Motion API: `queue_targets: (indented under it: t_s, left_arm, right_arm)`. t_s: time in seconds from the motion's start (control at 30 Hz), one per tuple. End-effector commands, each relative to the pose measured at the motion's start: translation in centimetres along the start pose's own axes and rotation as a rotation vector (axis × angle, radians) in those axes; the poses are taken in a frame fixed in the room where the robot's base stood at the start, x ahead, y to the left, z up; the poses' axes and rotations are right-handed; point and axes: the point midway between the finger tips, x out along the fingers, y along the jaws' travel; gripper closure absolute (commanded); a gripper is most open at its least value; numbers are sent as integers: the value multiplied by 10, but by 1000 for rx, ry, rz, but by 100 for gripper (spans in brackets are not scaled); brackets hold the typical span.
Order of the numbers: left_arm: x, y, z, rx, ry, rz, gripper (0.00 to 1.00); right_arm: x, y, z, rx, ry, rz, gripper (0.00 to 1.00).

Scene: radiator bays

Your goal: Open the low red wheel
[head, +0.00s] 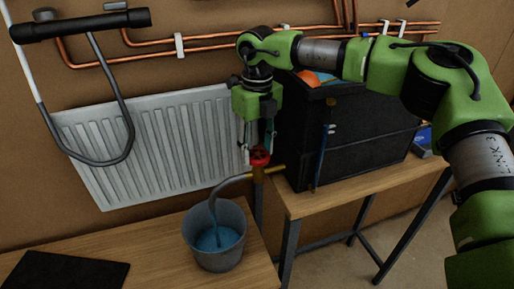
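The low red wheel (260,158) sits on a brass valve and pipe (272,170), low beside the radiator's right end. My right gripper (257,146) points down from above, its fingertips at the wheel. The fingers are small and partly dark here, so I cannot tell whether they are closed on the wheel. A curved grey spout (228,183) leads from the valve into a grey bucket (206,263) with blue water in it. My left gripper does not show.
The white radiator (155,145) hangs on the brown wall behind. A black cabinet (345,150) stands on the right wooden table (310,201), close to my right arm. A flat black panel (65,272) lies on the left table (150,257). Copper pipes (200,42) run above.

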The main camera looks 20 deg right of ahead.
Motion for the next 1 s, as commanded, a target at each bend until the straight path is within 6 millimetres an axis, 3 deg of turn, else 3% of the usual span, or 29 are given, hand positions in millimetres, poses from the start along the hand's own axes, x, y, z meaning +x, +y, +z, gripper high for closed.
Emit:
queue_targets:
  t_s: [0.43, 1.0]
  left_arm:
    - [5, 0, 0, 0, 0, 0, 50]
    - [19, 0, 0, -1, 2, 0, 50]
  right_arm:
    - [0, 0, 0, -76, 0, -1, 81]
    - [0, 1, 0, -492, 1, 0, 81]
